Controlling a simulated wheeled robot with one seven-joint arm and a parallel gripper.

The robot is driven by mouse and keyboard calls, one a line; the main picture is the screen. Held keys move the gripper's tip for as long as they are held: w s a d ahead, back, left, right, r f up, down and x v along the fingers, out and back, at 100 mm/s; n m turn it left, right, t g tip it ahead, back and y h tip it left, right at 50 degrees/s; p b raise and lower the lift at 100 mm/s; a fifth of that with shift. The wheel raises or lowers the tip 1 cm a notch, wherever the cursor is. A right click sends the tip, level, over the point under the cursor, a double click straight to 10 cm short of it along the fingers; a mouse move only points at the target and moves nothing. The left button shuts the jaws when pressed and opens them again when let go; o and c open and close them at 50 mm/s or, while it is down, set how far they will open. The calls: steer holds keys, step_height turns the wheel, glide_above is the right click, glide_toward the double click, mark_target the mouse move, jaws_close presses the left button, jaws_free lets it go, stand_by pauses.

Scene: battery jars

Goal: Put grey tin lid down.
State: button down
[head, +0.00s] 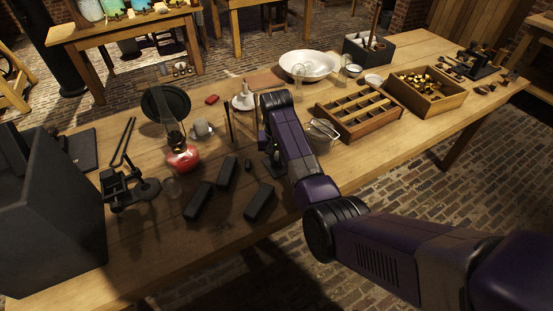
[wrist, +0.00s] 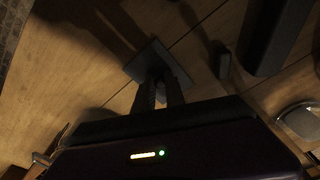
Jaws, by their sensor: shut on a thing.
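The grey tin lid (wrist: 178,60) is a flat, dark grey square plate in the wrist view. My gripper (wrist: 159,92) is shut on it, with both fingers close together at the plate. The lid is low over the wooden table; I cannot tell whether it touches the wood. In the head view my gripper (head: 272,158) points down near the table's front edge, mostly behind my arm, and the lid is hard to make out there.
Dark blocks (head: 260,202) lie left of my gripper, with a small dark piece (head: 248,164) close by. A metal pot (head: 322,133) and a compartment tray (head: 360,112) stand to the right. A red lamp (head: 183,158) stands further left. Bare table (wrist: 85,50) shows beside the lid.

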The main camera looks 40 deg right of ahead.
mark_target(276, 168)
steer(key=shift+f, duration=0.15)
steer(key=c, duration=1.4)
jaws_free()
steer(key=r, duration=0.8)
steer(key=s+a+r, duration=0.1)
steer(key=r, duration=0.3)
steer(key=shift+r, duration=0.1)
